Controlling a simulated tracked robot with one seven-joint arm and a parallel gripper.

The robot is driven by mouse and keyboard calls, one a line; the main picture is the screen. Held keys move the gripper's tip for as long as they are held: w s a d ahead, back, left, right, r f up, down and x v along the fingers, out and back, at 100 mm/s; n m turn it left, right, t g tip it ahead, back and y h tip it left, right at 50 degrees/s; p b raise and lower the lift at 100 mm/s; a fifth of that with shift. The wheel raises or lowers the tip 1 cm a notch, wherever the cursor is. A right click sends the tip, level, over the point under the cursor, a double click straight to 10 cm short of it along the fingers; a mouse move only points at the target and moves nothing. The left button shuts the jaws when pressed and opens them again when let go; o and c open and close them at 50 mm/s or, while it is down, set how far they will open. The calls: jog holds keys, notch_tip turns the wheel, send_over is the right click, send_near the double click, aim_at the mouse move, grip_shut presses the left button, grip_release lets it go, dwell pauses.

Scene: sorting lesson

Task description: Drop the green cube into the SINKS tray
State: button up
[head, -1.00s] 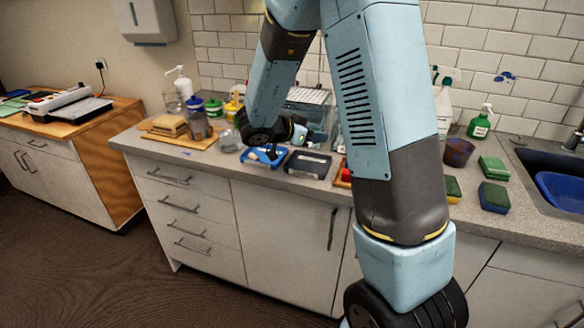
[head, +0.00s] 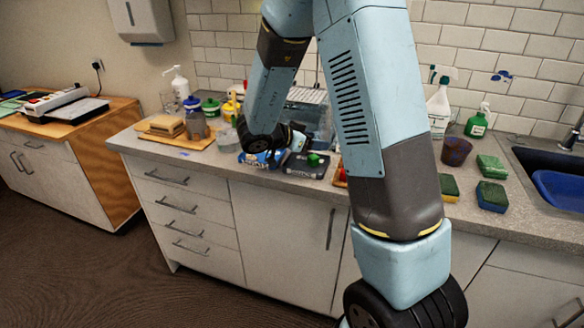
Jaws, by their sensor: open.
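A green cube (head: 314,159) shows at the dark tray (head: 303,171) on the counter. I cannot tell whether it rests in that tray or is just above it. A blue tray (head: 250,160) stands to its left, partly behind my wrist. Tray labels are too small to read, so I cannot tell which is SINKS. My gripper (head: 300,147) is open, just up and left of the cube. Its fingertips are small and hard to make out, and any contact with the cube is unclear.
A wooden board (head: 200,143) with sponges and a jar is at the left. A dark cup (head: 456,151), green sponges (head: 492,167), a spray bottle (head: 477,124) and a sink with a blue basin (head: 560,190) are at the right. My arm hides the middle of the counter.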

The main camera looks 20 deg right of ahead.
jog(key=v, duration=1.3)
jog(key=shift+a, duration=0.4)
jog(key=w+a+r+n+t+y, duration=0.1)
jog(key=w+r+n+t+y, duration=0.45)
jog(key=r+t+y, duration=0.6)
jog(key=s+a+r+n+g+y, duration=0.2)
jog(key=s+r+n, duration=0.2)
jog(key=r, duration=0.2)
jog(key=s+d+f+n+g, duration=0.1)
jog(key=s+d+g, duration=0.1)
jog(key=s, duration=0.6)
jog(key=s+d+f+n+g, duration=0.2)
jog(key=s+d, duration=0.3)
jog(key=s, duration=0.4)
jog(key=s+d+f+n+g, duration=0.2)
jog(key=s+d+g, duration=0.1)
jog(key=s, duration=0.6)
jog(key=shift+s+d+g+h, duration=0.15)
jog(key=shift+s+g+h, duration=0.05)
jog(key=shift+g+h, duration=0.2)
